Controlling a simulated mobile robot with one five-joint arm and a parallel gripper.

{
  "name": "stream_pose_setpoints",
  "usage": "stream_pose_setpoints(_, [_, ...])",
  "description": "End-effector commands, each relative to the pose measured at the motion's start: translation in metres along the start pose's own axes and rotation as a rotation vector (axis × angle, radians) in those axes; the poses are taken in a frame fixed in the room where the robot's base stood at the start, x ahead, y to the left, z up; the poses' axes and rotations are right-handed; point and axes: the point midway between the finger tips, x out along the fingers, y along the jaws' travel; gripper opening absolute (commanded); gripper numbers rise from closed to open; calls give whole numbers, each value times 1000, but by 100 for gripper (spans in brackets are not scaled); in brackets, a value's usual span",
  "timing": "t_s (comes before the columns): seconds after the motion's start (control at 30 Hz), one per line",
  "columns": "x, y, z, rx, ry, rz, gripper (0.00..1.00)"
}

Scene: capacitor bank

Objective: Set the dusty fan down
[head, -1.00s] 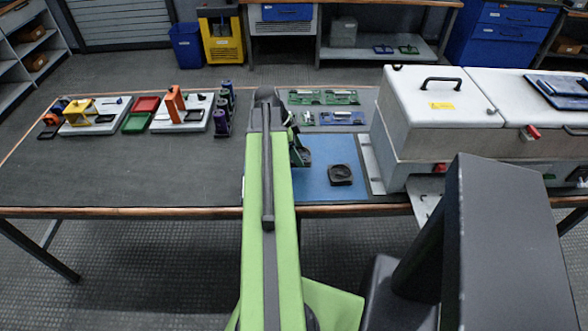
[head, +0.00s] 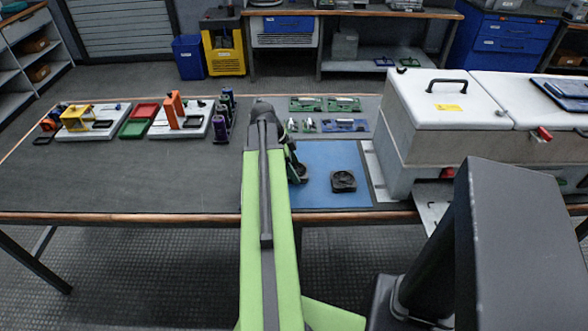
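A dark square fan (head: 343,181) lies flat on the blue mat (head: 335,155), near the mat's front edge. My gripper (head: 296,168) is at the left part of the mat, left of that fan. A second dark piece (head: 301,174), which looks like another fan, shows at my gripper and is partly hidden by my green arm. I cannot tell whether it touches the mat. My fingers are mostly hidden behind the arm, so their opening does not show. I cannot make out dust on either dark piece.
Green boards (head: 325,104) and a blue board (head: 344,125) lie behind the mat. A large white cabinet (head: 432,115) stands to the right. Purple cylinders (head: 221,120), a white tray with an orange part (head: 180,122) and red and green bins (head: 138,126) stand left. The bench's front left is bare.

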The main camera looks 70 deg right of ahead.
Motion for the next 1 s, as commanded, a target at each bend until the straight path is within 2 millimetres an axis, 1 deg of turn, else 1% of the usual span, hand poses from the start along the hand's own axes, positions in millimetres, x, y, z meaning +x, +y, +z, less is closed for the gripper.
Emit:
stream_pose_setpoints(0.03, [0,0,0,0,0,0,82])
stream_pose_setpoints(0.1, [0,0,0,0,0,0,92])
stream_pose_setpoints(0.13, [0,0,0,0,0,0,94])
stream_pose_setpoints(0.43, [-1,0,-1,1,0,0,94])
stream_pose_setpoints(0.57, [-9,0,-3,0,0,0,94])
stream_pose_setpoints(0.67, [-24,0,-5,0,0,0,94])
stream_pose_setpoints(0.77, [-44,0,-6,0,0,0,94])
stream_pose_setpoints(1.0, [-101,0,-7,0,0,-1,94])
